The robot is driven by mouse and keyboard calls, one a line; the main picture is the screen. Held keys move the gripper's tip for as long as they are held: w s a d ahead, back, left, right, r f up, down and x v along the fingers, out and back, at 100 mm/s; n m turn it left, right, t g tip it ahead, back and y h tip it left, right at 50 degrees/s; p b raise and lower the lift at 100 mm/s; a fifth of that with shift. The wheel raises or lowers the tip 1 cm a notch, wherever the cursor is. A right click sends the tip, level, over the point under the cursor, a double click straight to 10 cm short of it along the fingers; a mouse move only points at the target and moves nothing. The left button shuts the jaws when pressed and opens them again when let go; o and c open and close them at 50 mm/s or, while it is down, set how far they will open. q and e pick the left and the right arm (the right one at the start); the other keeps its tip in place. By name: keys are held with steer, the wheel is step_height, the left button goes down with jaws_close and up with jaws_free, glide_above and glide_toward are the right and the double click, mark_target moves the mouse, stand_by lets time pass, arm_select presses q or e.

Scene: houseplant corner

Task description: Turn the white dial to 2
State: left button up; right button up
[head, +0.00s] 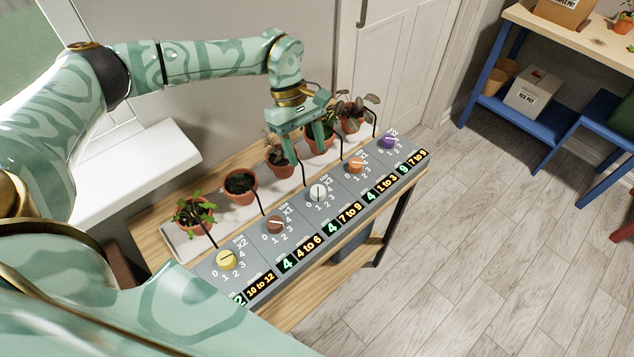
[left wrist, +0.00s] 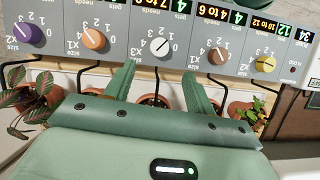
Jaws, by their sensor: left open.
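The white dial (head: 317,192) sits in the middle of the grey control panel (head: 294,247), between a brown dial (head: 275,225) and an orange dial (head: 356,165). It also shows in the left wrist view (left wrist: 160,47), with printed numbers around it. It has a dark pointer line, but I cannot tell for sure which number it points at. My left gripper (head: 306,157) is open and empty, fingers pointing down, just behind and above the white dial. In the left wrist view its two fingers (left wrist: 158,74) stand apart on either side of the dial's column. My right gripper is not in view.
Several potted plants (head: 240,184) stand in a row behind the panel, with thin black tubes rising between. A yellow dial (head: 226,259) and a purple dial (head: 387,142) sit toward the panel's ends. A blue shelf (head: 536,130) stands at right. The floor (head: 470,250) between is clear.

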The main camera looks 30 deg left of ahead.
mark_target(318, 190)
arm_select(q)
steer(key=b+x, duration=0.1)
steer(key=x, duration=0.9)
steer(key=shift+d+f, duration=0.1)
steer(key=shift+f, duration=0.05)
steer(key=c, duration=1)
